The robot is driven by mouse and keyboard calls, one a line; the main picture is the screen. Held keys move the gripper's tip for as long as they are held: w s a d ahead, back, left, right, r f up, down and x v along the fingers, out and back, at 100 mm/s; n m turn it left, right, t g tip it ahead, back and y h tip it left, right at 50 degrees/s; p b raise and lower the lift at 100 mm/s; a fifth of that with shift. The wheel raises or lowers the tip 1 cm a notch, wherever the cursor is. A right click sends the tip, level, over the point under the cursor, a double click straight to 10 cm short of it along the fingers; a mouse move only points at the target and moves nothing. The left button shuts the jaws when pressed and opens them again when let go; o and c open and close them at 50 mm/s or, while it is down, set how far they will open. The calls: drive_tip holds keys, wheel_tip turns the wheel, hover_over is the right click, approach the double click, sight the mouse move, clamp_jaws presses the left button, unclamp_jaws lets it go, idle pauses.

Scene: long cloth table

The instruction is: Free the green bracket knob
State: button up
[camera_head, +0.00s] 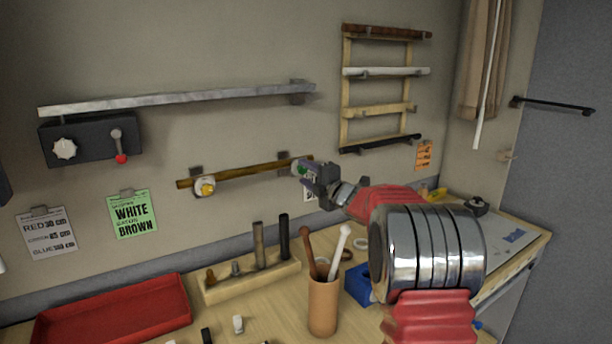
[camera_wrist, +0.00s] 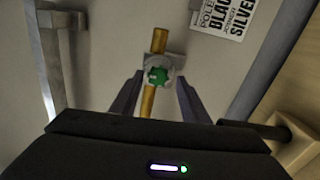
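The green bracket knob (camera_wrist: 157,75) sits on a bracket at the end of a brass-coloured rod (camera_wrist: 158,42) on the wall. In the wrist view the knob lies between and just beyond the two fingers of my gripper (camera_wrist: 158,92), which are apart with gaps on both sides. In the head view my gripper (camera_head: 308,182) is at the right end of the rod (camera_head: 238,171), and a bit of the green knob (camera_head: 302,169) shows beside it. A yellow knob (camera_head: 205,187) is on the rod's left bracket.
A grey shelf rail (camera_head: 180,97) runs above the rod, with a black control box (camera_head: 90,139) below it. A wooden rack (camera_head: 345,90) hangs to the right. Below stand a cup of sticks (camera_head: 323,306), a peg block (camera_head: 250,280) and a red tray (camera_head: 115,316).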

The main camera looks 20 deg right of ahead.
drive_tip(key=shift+r, duration=0.1)
drive_tip(key=shift+s+d, duration=0.2)
drive_tip(key=shift+s, duration=0.55)
drive_tip(key=s+d, duration=0.2)
drive_tip(key=s, duration=1)
drive_tip(key=shift+d, duration=0.15)
drive_tip(key=w+a+m, duration=0.1)
drive_tip(key=w+m, duration=0.5)
drive_tip(key=m, duration=0.1)
drive_tip(key=shift+w+m, duration=0.35)
drive_tip(key=shift+m, duration=0.05)
drive_tip(key=shift+w+a, duration=0.25)
drive_tip(key=shift+w, duration=1)
drive_tip(key=shift+w+a, duration=0.25)
drive_tip(key=shift+w, duration=0.95)
drive_tip(key=shift+w+a, duration=0.25)
drive_tip(key=shift+w, duration=1)
